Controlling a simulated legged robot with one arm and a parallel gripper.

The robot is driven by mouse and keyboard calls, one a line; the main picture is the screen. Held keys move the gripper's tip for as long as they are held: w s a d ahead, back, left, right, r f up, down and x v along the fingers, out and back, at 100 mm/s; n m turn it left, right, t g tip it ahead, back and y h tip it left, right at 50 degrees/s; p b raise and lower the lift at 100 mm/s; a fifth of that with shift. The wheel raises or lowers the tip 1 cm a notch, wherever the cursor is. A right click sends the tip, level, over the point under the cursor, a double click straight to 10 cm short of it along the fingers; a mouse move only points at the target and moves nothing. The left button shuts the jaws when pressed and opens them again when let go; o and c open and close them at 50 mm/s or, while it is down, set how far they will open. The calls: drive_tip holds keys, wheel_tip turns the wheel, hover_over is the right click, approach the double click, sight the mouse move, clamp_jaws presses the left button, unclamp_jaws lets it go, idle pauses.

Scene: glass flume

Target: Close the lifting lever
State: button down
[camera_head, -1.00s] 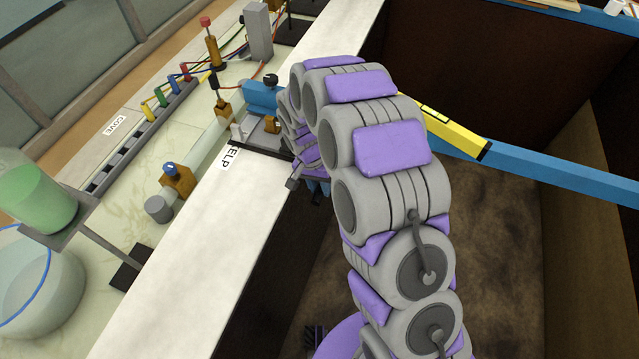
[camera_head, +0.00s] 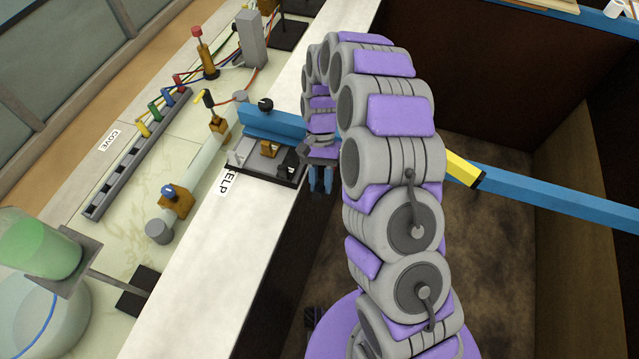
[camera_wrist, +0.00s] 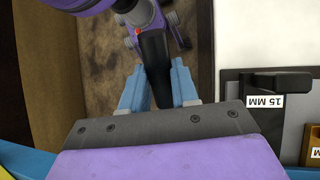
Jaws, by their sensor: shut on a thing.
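My gripper (camera_head: 320,188) hangs just right of the white ledge in the head view, fingers pointing down. In the wrist view its two blue fingers (camera_wrist: 158,90) are shut on a dark black bar (camera_wrist: 154,62), which sticks out past the fingertips. I cannot tell for sure whether this bar is the lifting lever; no lever is labelled in view. The bar is mostly hidden by my arm and gripper in the head view.
A dark tray (camera_head: 262,170) with small blocks sits on the ledge beside my gripper; a black "15 MM" block (camera_wrist: 262,83) shows there. A blue beam (camera_head: 560,195) with a yellow piece (camera_head: 463,171) crosses the deep brown channel.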

drive_tip(key=shift+w+r+g, duration=0.3)
drive_tip(key=shift+w+r, duration=0.05)
drive_tip(key=shift+r, duration=0.1)
drive_tip(key=c, duration=0.8)
unclamp_jaws()
drive_tip(key=shift+c, duration=0.2)
drive_tip(key=p+v, duration=1.3)
drive_tip(key=v, duration=0.4)
drive_tip(key=shift+w+d, duration=0.1)
drive_tip(key=shift+w, duration=0.1)
drive_tip(key=shift+r, duration=0.1)
